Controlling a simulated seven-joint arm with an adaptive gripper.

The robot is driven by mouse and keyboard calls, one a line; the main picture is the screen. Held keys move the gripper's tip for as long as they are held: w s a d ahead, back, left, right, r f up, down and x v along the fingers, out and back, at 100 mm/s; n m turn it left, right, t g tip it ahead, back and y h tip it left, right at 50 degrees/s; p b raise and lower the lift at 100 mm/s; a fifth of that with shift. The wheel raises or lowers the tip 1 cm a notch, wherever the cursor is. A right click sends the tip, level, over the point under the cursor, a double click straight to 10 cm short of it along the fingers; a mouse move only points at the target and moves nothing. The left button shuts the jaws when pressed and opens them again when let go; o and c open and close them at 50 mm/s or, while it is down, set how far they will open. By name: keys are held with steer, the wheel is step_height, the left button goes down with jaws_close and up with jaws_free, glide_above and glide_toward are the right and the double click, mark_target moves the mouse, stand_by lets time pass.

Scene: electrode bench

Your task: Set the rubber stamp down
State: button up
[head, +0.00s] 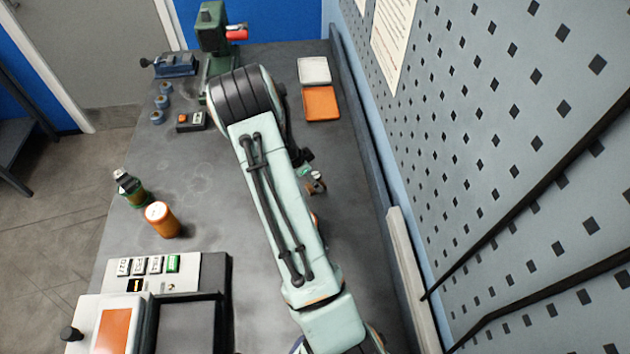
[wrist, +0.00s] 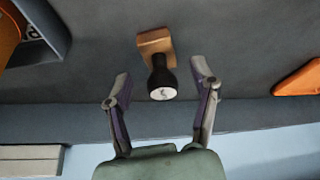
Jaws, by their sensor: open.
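The rubber stamp (wrist: 155,42) has a wooden block and a black handle with a pale marked cap. In the wrist view it rests on the grey bench, block down, with the handle toward the camera. My gripper (wrist: 160,76) is open, with one finger on each side of the handle and a visible gap on both sides. In the head view the stamp (head: 318,186) shows small beside my arm, and my gripper is mostly hidden behind the arm.
An orange tray (head: 321,104) and a white tray (head: 314,70) lie at the back right. An orange cylinder (head: 162,220) and a green bottle (head: 130,187) stand at the left. A button panel (head: 185,285) is at the front. A pegboard wall (head: 500,130) bounds the right.

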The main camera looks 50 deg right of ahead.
steer(key=a+r+n+t+y, duration=0.2)
steer(key=a+r+n, duration=0.5)
steer(key=a+r, duration=0.85)
steer(key=s+a+r+n+y, duration=0.1)
steer(key=s+a+r+n, duration=0.2)
steer(key=s+a+n, duration=0.5)
steer(key=s+a+r+n+y, duration=0.2)
steer(key=s+a+r+n, duration=0.1)
steer(key=s+a+n, duration=0.5)
steer(key=shift+n, duration=0.4)
steer(key=shift+s+r, duration=0.1)
